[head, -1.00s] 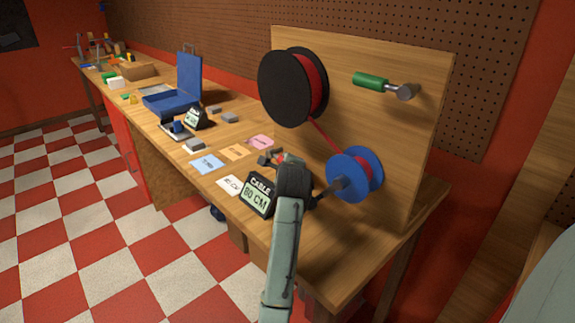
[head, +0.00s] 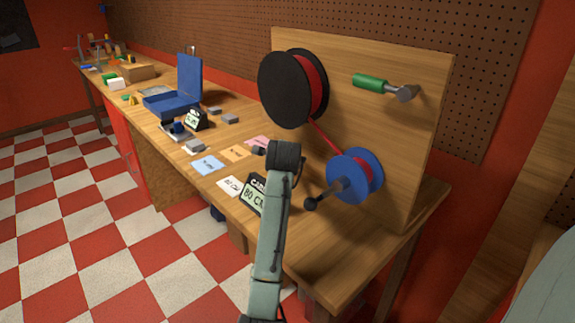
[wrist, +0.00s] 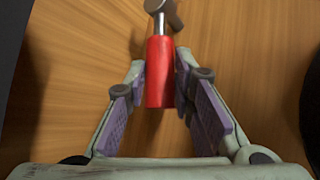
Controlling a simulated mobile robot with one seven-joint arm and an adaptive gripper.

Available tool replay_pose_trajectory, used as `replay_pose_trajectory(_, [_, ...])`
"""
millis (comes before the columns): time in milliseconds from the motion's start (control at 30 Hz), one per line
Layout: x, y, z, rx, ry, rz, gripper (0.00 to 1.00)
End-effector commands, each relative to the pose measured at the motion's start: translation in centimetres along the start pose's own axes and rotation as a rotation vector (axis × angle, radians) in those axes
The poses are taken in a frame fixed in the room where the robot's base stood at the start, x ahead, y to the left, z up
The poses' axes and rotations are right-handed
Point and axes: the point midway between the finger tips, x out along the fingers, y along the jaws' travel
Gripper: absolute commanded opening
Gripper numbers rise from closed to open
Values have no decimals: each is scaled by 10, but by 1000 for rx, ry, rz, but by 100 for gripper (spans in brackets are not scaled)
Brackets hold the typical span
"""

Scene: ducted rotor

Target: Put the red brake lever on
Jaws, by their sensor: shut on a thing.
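The red brake lever (wrist: 160,75) shows in the wrist view as a red cylindrical handle with a metal shaft and head at its far end. My gripper (wrist: 161,62) is shut on the red handle, with a finger on either side. Wood surface lies behind it. In the head view my wrist hides the gripper and the lever. A green-handled lever (head: 371,80) is on the upright wooden board (head: 425,140), its metal head (head: 405,93) to the right.
A black reel (head: 285,90) with red cable and a blue reel (head: 358,178) with a black-knobbed crank (head: 325,193) are on the board. The cable display (head: 254,195) stands close to my arm. Note cards (head: 207,165) and a blue case (head: 172,103) lie farther left.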

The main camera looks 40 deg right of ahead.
Motion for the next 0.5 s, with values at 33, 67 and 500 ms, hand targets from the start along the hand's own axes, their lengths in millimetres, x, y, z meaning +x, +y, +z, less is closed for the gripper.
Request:
replay_pose_trajectory(33, [-2, -6, 4, -25, 20, 22, 0])
replay_pose_trajectory(67, [-2, -7, 6, -38, 33, 38, 0])
replay_pose_trajectory(500, [-5, -13, 8, -104, 99, 105, 0])
